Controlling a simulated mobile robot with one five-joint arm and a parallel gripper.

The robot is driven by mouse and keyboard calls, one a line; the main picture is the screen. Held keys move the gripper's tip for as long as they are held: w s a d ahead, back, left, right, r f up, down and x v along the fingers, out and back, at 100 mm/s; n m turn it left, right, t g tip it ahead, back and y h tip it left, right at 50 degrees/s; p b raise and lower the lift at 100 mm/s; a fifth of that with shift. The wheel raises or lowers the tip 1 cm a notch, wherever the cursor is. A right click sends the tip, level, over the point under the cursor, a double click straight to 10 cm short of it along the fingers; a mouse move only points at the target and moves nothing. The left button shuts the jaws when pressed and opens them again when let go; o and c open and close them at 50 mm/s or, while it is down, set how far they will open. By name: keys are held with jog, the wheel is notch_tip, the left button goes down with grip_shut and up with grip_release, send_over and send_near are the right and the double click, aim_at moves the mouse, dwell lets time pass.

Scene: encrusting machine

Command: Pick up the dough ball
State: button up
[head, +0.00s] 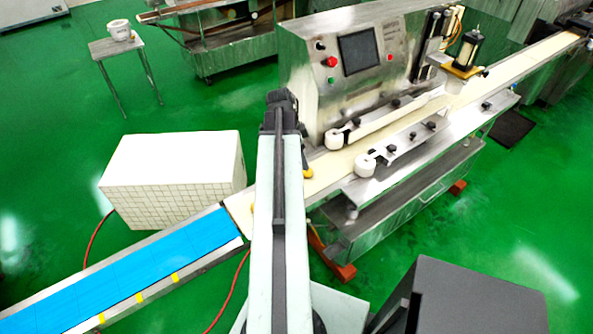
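I cannot make out a dough ball for certain. A small rounded yellow thing (308,173) shows just right of my arm, at the edge of the cream belt; I cannot tell whether it is dough or a machine part. The cream conveyor belt (335,160) runs through the encrusting machine (345,60), up to the right. My arm stands upright in the middle of the head view and covers part of the belt. Its dark upper joint shows in front of the machine, but the gripper fingers are not visible.
A blue belt (150,262) with several yellow marks on its near edge runs to the lower left. A white tiled box (175,172) stands behind it. A small table (116,46) holds a white pot (119,29). Green floor is open at the left and lower right.

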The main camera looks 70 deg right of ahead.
aim_at(307, 172)
jog(key=b+x, duration=0.2)
jog(key=x, duration=0.1)
jog(key=shift+w+a+b, duration=0.1)
jog(key=shift+w+b, duration=0.15)
jog(key=shift+b, duration=0.15)
jog(key=shift+r, duration=0.1)
jog(key=b+x, duration=0.5)
jog(key=shift+s+f, duration=0.1)
jog(key=shift+f, duration=0.15)
jog(key=shift+r, duration=0.25)
jog(key=c, duration=1)
